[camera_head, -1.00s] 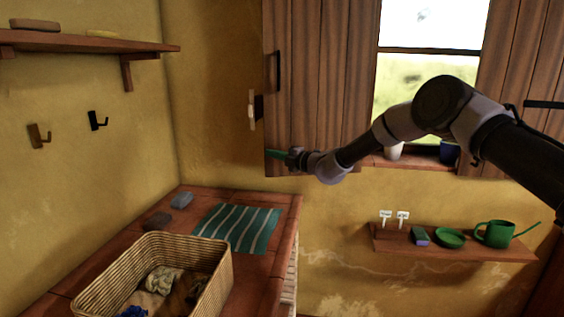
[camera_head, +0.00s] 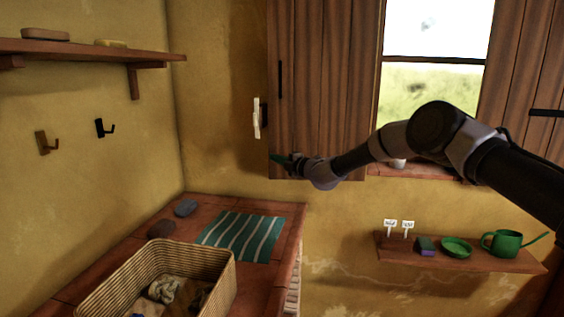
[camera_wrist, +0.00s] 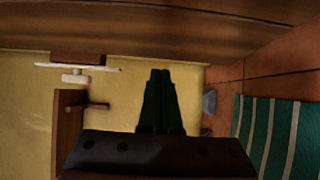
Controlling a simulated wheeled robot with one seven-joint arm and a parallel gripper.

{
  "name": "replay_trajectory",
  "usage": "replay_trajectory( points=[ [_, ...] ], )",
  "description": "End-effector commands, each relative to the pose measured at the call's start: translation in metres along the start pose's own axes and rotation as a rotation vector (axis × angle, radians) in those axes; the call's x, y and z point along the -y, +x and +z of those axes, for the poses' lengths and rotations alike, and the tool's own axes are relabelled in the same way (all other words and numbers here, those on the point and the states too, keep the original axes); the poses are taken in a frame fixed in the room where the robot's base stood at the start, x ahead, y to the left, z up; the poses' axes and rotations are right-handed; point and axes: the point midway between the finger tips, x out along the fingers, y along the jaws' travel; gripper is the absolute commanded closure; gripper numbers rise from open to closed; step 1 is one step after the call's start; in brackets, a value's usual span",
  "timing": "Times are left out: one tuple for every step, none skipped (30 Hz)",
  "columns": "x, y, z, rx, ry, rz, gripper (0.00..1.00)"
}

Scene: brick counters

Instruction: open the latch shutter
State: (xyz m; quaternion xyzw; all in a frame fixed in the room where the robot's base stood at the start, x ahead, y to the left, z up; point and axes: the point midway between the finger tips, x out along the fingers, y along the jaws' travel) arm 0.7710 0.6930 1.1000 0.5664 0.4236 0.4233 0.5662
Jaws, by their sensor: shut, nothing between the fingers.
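The left brown plank shutter (camera_head: 325,110) covers the wall left of the window and carries a dark upright handle (camera_head: 280,79). A pale latch piece (camera_head: 257,118) sits on the wall just left of the shutter's free edge. In the wrist view the latch piece (camera_wrist: 76,72) is at upper left and the shutter's wood (camera_wrist: 160,35) fills the top. My gripper (camera_head: 276,159) is at the shutter's lower left corner, below the latch. Its green fingers (camera_wrist: 160,75) are together and empty. I cannot tell whether they touch the shutter.
A brick counter (camera_head: 276,285) below holds a wicker basket (camera_head: 215,262), a striped cloth (camera_head: 240,235) and stones (camera_head: 186,208). A low shelf (camera_head: 480,257) at right holds a green watering can (camera_head: 503,242). Wall hooks (camera_head: 101,128) are at left.

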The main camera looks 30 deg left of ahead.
Motion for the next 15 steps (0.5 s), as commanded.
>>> replay_trajectory(
  points=[
    [-0.001, -0.004, 0.001, 0.001, 0.000, -0.001, 1.00],
    [-0.001, -0.007, 0.001, 0.001, 0.000, -0.001, 1.00],
    [-0.001, -0.012, 0.001, 0.000, 0.003, -0.001, 1.00],
    [-0.001, -0.016, 0.001, 0.001, 0.002, -0.001, 1.00],
    [-0.001, -0.021, 0.001, 0.001, 0.002, -0.001, 1.00],
    [-0.001, -0.027, 0.001, 0.002, 0.001, -0.001, 1.00],
    [0.000, -0.033, 0.001, 0.001, 0.002, -0.003, 1.00],
    [-0.001, -0.039, 0.002, 0.001, 0.001, -0.002, 1.00],
    [0.000, -0.047, 0.002, 0.001, 0.001, -0.003, 1.00],
    [0.000, -0.052, 0.001, 0.001, 0.002, -0.002, 1.00],
    [-0.001, -0.058, 0.001, 0.001, 0.001, -0.002, 1.00],
    [0.000, -0.066, 0.001, 0.001, 0.001, -0.002, 1.00],
    [0.000, -0.071, 0.001, 0.001, 0.002, -0.002, 1.00],
    [0.000, -0.076, 0.001, 0.001, 0.001, -0.002, 1.00],
    [-0.001, -0.082, 0.001, 0.001, 0.002, -0.001, 1.00]
  ],
)
